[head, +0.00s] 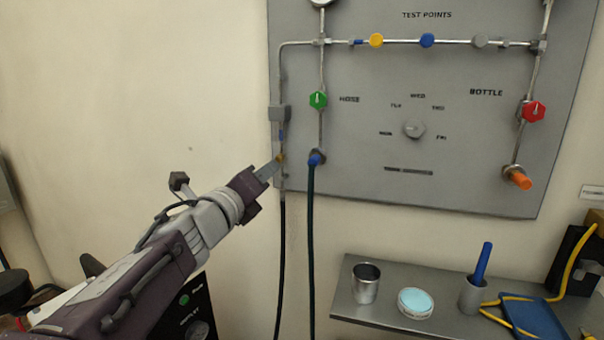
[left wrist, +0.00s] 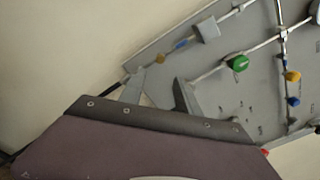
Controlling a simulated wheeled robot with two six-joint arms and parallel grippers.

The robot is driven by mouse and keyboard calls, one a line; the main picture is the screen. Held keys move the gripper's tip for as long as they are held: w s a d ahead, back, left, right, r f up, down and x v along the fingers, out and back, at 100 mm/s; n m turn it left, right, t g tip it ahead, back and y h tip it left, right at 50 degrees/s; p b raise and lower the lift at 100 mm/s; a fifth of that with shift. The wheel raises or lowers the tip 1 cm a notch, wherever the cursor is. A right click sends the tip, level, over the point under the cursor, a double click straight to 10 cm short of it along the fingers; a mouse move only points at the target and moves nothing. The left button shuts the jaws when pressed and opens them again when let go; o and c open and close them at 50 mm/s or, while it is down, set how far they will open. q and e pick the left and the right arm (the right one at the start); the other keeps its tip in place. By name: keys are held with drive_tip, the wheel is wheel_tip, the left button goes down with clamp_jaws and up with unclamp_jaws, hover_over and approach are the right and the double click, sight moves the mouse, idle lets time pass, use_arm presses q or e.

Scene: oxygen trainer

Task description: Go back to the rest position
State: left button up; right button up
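My left gripper (head: 268,171) reaches in from the lower left, its tip near the left edge of the grey wall panel (head: 370,120). In the left wrist view its two fingers (left wrist: 158,80) stand apart with a gap between them. A small brass-coloured fitting (head: 280,158) on the left pipe is right by the fingertip. My right gripper is in neither view.
The panel carries a green knob (head: 318,100), a red knob (head: 534,111) and an orange plug (head: 517,177). A dark hose (head: 311,250) hangs from a blue connector. A shelf (head: 360,312) at the lower right holds a metal cup (head: 366,284) and a round tin (head: 415,303).

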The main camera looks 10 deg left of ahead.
use_arm(q)
wheel_tip(320, 180, down, 20)
drive_tip(key=w+n+g+y, duration=0.1)
drive_tip(key=n+g, duration=0.4)
drive_tip(key=n, duration=0.2)
drive_tip(key=s+f+n+g+y, duration=0.2)
drive_tip(key=s+f+n+g, duration=0.35)
drive_tip(key=f, duration=0.65)
drive_tip(key=s+f+n+g, duration=0.3)
drive_tip(key=s+f+n, duration=0.3)
drive_tip(key=s+n, duration=0.25)
drive_tip(key=s+f+n+g, duration=0.3)
drive_tip(key=s+f+n, duration=0.3)
drive_tip(key=s+n, duration=0.3)
wheel_tip(320, 180, up, 30)
drive_tip(key=m+p, duration=0.1)
drive_tip(key=p, duration=2.8)
drive_tip(key=shift+d+h+p, duration=0.2)
drive_tip(key=shift+h+p, duration=0.1)
drive_tip(key=shift+p, duration=0.1)
